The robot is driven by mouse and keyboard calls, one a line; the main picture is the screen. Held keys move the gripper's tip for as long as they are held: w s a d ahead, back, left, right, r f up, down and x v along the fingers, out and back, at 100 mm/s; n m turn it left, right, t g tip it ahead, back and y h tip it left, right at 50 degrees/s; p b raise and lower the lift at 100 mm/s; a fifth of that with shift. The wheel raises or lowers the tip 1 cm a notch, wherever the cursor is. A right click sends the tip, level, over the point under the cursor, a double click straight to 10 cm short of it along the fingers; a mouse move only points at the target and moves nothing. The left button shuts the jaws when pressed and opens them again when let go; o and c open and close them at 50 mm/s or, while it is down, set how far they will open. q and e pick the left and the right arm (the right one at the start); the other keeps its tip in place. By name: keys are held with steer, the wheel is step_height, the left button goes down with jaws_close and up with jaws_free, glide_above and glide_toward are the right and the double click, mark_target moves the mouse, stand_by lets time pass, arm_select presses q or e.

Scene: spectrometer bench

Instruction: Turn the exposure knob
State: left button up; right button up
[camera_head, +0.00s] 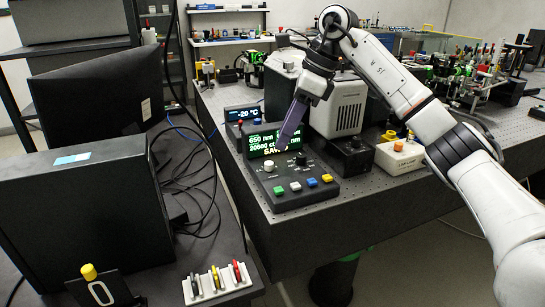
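A dark control box (310,193) sits at the near left corner of the optical table. It has a pale knob (269,166) at left, a black knob (301,160) at right, and a row of coloured buttons in front. The knob labels are too small to read. A lit screen (262,141) with green text stands behind the knobs. My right gripper (284,147) points down above the box, its purple fingers crossing in front of the screen. The tips appear above and between the knobs, apart from both. The fingers overlap, so their gap is hidden. My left gripper is out of view.
A temperature display (243,114) stands behind the screen. A grey-white instrument (340,108) is behind the box. A black block (351,155) and a beige box (402,157) stand to the right. A monitor (97,92) and cables are at left. The table's front strip is clear.

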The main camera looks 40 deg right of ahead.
mark_target(270, 163)
steer(key=x, duration=0.7)
steer(key=shift+a, duration=0.1)
jaws_close()
